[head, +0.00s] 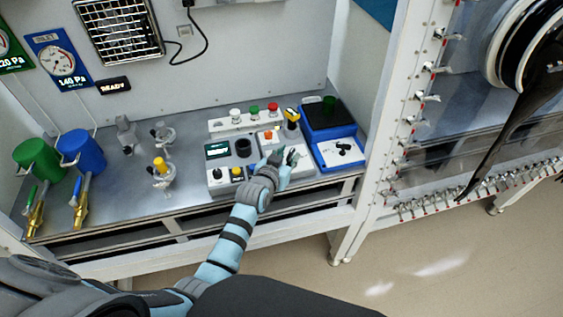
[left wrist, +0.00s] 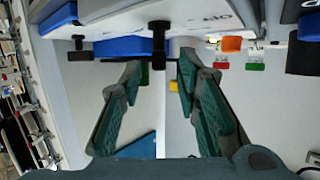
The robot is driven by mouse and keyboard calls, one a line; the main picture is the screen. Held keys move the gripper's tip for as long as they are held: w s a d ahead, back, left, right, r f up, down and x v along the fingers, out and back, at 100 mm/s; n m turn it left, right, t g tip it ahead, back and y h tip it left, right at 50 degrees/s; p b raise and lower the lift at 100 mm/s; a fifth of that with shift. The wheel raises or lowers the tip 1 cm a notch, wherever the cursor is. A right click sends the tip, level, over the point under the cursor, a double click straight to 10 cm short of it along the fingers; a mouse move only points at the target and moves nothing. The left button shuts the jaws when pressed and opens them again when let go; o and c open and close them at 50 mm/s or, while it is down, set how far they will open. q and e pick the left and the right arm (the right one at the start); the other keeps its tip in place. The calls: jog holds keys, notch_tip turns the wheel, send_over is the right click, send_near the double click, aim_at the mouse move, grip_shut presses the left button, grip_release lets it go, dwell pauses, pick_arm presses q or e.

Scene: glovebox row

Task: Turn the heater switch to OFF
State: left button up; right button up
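A white control box (head: 297,168) sits on the metal bench, with an orange button (head: 268,134) toward its back. In the left wrist view, a black knob (left wrist: 159,40) stands out from a white panel with dark lettering (left wrist: 215,17), which I take to be the heater switch. My left gripper (head: 284,157) is over the front of the box; its fingers hide most of the knob in the head view. In the left wrist view, the left gripper (left wrist: 160,66) is open, fingers on either side of the knob's end with gaps showing. My right gripper is not in view.
Left of the box stands a grey unit with a display (head: 217,150). Right is a blue device (head: 328,118) with a blue-edged white panel (head: 340,152). A green container (head: 38,158) and a blue one (head: 82,150) stand at the left.

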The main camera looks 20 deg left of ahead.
pick_arm(q)
jog(key=d+v, duration=0.1)
jog(key=v, duration=0.9)
jog(key=shift+s+a, duration=0.4)
jog(key=shift+a, duration=0.15)
